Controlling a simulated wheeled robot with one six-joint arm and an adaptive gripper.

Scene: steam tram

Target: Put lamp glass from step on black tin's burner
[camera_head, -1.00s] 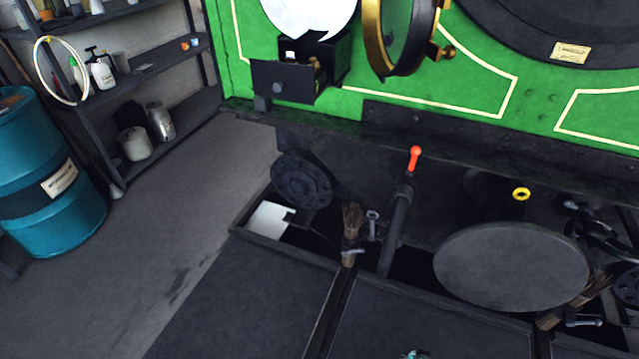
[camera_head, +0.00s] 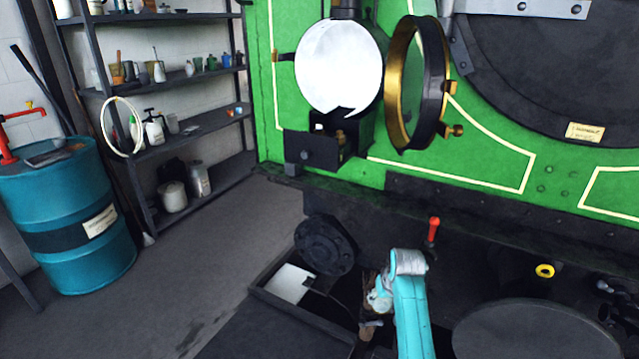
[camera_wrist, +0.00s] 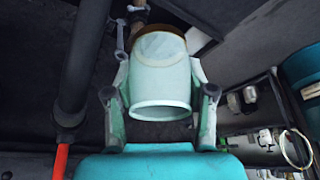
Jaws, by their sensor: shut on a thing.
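The lamp glass (camera_wrist: 162,82) is a pale, translucent, flared tube, seen in the wrist view between the fingers of my gripper (camera_wrist: 160,100). The gripper is shut on its sides, and its wide open end faces the camera. In the head view my gripper (camera_head: 378,297) is low in front of the engine, left of my teal forearm; the glass is hard to make out there. The black tin (camera_head: 308,150) sticks out below the round white lamp on the green front, up and left of my gripper. A small brass burner (camera_head: 341,136) shows in it.
The brass-rimmed lamp door (camera_head: 420,85) stands open right of the tin. A red-tipped lever (camera_head: 433,230) and round black buffer (camera_head: 325,245) are near my arm. A teal drum (camera_head: 70,215) and shelves (camera_head: 185,130) stand left. Floor between is clear.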

